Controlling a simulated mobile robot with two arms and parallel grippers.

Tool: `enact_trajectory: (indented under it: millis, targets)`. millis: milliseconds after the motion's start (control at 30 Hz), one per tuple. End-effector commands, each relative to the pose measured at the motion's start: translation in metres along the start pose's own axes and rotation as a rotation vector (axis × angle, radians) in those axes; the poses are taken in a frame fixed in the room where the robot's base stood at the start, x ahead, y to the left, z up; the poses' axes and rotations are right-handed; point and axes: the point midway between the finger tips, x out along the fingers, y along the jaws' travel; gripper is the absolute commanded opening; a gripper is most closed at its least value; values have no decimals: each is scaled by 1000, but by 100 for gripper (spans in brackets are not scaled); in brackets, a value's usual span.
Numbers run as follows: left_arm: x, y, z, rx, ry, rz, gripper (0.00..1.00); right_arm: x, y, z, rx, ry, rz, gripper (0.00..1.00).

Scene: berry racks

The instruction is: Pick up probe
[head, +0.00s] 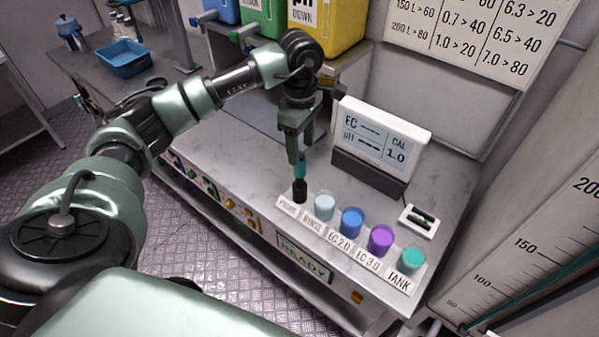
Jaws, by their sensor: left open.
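The probe (300,170) stands upright at the left end of a row of cups on the metal bench. Its upper part is teal and its lower end is in or joined to a black base (300,192); I cannot tell which. My left gripper (296,152) points down right over the probe's top, with its jaws open. The fingers overlap the probe's upper end, and I cannot tell whether they touch it. My right gripper is out of view.
Cups labelled RINSE (324,207), EC 2.0 (351,222), EC 3.0 (380,240) and TANK (412,261) stand close to the right. A meter (382,140) stands behind them, with a small white box (420,220) nearby. Coloured containers (325,28) sit on the shelf above.

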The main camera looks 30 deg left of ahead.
Motion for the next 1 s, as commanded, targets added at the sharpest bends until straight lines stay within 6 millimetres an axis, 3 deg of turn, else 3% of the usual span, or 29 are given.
enact_trajectory:
  millis: [333,600,867,900,1000]
  targets:
    - [31,0,-7,-2,20,-11,56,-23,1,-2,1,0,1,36]
    - [69,3,-7,-1,18,-8,56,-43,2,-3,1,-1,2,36]
    - [76,4,-7,-1,17,-5,56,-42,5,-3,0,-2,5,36]
    - [76,4,-7,-1,17,-5,53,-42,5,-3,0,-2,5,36]
    - [75,4,-7,-1,17,-5,25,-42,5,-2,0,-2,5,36]
